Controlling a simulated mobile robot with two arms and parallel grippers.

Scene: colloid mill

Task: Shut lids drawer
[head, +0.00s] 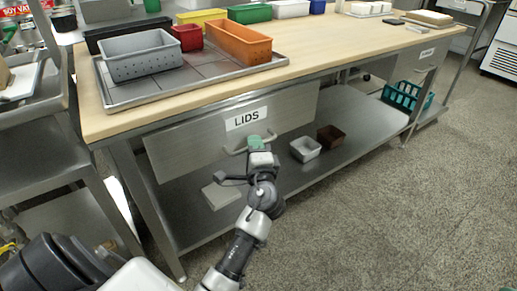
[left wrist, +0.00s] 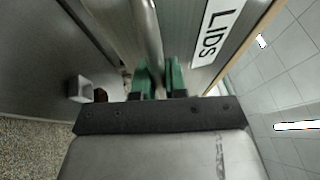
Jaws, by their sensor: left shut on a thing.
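The lids drawer (head: 190,142) is a wide grey metal front under the wooden worktop, with a white "LIDS" label (head: 246,118) near its top edge. The label also shows in the left wrist view (left wrist: 213,30). The drawer's bar handle (head: 234,151) sits below the label; in the left wrist view the metal bar (left wrist: 150,35) runs down between the green fingers. My left gripper (head: 257,143) is shut on this handle, its fingers hiding part of it. How far the drawer stands open, if at all, I cannot tell. My right gripper is not in view.
The worktop (head: 340,62) carries a tray (head: 200,90) with grey, red and orange bins. The floor to the right is clear.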

